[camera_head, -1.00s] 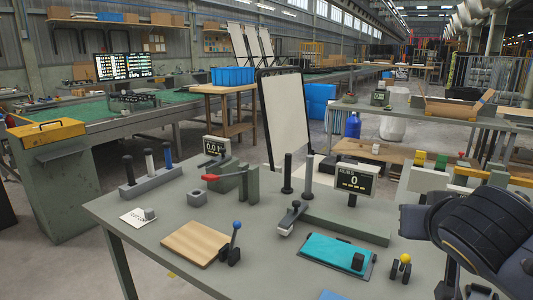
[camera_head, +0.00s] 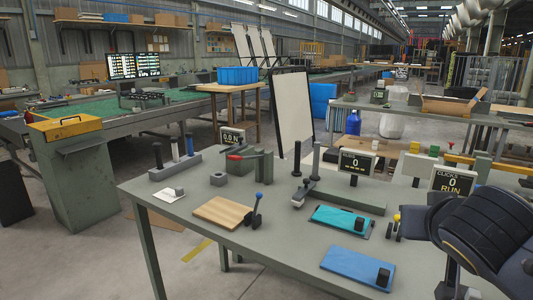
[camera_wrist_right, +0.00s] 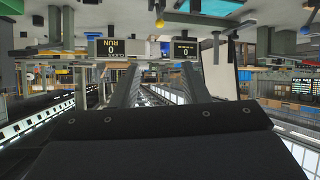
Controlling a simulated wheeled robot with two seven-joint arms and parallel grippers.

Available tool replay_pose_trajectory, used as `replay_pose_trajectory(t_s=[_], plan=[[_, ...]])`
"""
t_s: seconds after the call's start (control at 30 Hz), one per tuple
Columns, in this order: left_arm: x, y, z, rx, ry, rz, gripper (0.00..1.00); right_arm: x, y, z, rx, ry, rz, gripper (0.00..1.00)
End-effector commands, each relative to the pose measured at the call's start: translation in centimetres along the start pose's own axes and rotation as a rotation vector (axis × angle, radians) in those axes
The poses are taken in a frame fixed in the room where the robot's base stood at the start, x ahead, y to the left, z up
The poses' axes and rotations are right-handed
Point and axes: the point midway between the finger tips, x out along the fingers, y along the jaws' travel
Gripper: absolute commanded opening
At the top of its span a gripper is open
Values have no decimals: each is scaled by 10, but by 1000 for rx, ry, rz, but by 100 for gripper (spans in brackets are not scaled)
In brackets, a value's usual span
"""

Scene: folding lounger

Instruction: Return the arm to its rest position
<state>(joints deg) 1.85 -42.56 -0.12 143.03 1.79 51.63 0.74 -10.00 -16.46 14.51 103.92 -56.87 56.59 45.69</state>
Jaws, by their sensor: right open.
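My right arm (camera_head: 495,235) shows as a dark, padded link at the right edge of the head view, in front of the table's right end. Its gripper cannot be made out there. In the right wrist view, which is upside down, my right gripper (camera_wrist_right: 173,68) shows two dark fingers set well apart, with nothing between them. The grey table (camera_head: 275,245) and its displays lie beyond the fingers, apart from them. My left gripper is in neither current view.
A wooden board (camera_head: 222,212), a teal pad (camera_head: 335,217), a blue pad (camera_head: 355,265), a red-handled clamp (camera_head: 245,158) and a RUN display (camera_head: 453,181) are on the table. A white panel in a black frame (camera_head: 292,110) stands behind. Floor at front left is clear.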

Motion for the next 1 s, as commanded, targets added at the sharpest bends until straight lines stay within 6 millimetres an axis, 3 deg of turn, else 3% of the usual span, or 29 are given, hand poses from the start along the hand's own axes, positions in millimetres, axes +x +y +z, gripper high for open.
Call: replay_pose_trajectory(t_s=[0.3,0.47,0.77,1.0], plan=[[11,-5,6,0,0,0,36,10,6,51,-17,-96,-26,41],[20,-9,10,0,0,0,36,16,9,92,-25,-171,-55,41],[43,-20,22,0,0,0,36,23,10,204,-14,-361,-165,41],[62,-28,31,0,0,0,36,20,-3,293,34,-491,-297,41]])
